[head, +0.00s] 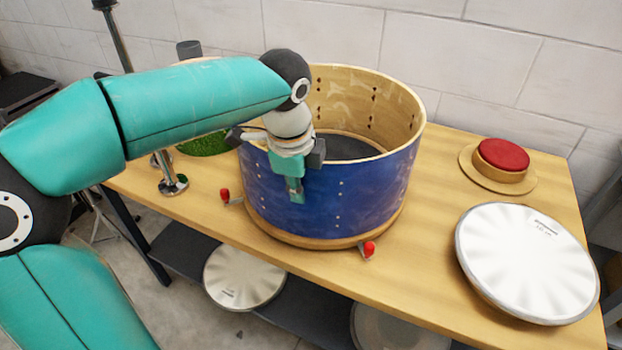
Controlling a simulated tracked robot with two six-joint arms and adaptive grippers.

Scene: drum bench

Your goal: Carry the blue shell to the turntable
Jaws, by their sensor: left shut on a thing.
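The blue shell (350,205) is a wide open drum cylinder with a pale wooden inside, upright at the middle of the bench. My left gripper (291,180) is shut on its near-left wall, with a finger showing on the blue outside. The inner side of the grip is hidden. A wooden edge shows around the shell's foot, and a dark round surface (345,147) shows inside it. I cannot tell whether these belong to the turntable, or whether the shell rests on it. My right gripper is not in view.
Two red-tipped pieces (369,249) stand near the shell's foot. A white drumhead (527,262) lies at the right, with a red round pad (502,156) on a wooden disc behind it. A metal stand (172,183) is at the left. A wall (480,55) closes the back.

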